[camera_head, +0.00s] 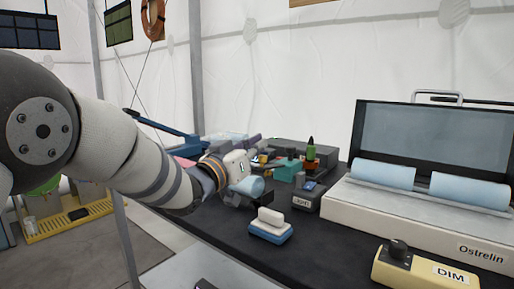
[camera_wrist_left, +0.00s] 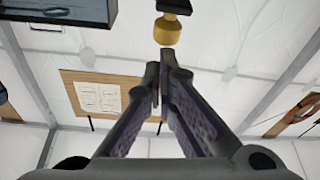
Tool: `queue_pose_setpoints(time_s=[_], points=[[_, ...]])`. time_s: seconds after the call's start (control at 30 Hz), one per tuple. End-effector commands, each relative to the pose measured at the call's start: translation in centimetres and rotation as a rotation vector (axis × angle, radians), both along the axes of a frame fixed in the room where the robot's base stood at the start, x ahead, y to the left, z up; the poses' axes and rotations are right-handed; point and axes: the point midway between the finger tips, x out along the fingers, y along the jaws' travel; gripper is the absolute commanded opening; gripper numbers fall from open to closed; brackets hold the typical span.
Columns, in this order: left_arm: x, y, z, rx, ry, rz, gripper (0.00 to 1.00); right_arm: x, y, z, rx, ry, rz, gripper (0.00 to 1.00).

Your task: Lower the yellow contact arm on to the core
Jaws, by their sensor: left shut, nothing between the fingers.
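My left arm reaches in from the left, and its gripper (camera_head: 264,165) is over the back middle of the dark table, partly hidden by its own wrist. In the left wrist view its two fingers (camera_wrist_left: 160,75) are shut with nothing between them. A yellow rounded piece with a dark top (camera_wrist_left: 167,30) shows just beyond the fingertips, apart from them in the picture; it may be the end of the contact arm. In the head view a teal block (camera_head: 287,170) stands just right of the gripper. I cannot tell which piece is the core. My right gripper is not in view.
A blue and white block (camera_head: 271,226) sits in front of the gripper. A large open case (camera_head: 415,210) and a yellow DIM box (camera_head: 425,270) fill the right side.

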Motion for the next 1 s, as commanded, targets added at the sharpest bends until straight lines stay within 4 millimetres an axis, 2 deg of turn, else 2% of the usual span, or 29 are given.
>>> queue_pose_setpoints(time_s=[0.37,0.5,0.7,0.9,1.0], points=[[-0.2,0.1,-0.4,-0.001,0.001,0.001,0.0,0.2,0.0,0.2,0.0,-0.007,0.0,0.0],[-1.0,0.7,-1.6,-0.003,-0.002,0.001,0.0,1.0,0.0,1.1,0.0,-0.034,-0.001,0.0],[-1.1,0.8,-2.8,0.0,0.0,0.0,0.0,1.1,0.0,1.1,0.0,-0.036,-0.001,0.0],[-1.1,0.8,-2.8,0.001,0.001,0.0,0.0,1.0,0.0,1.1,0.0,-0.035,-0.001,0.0],[-1.3,0.7,-2.0,0.001,-0.002,0.0,0.0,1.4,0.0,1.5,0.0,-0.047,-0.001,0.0]])
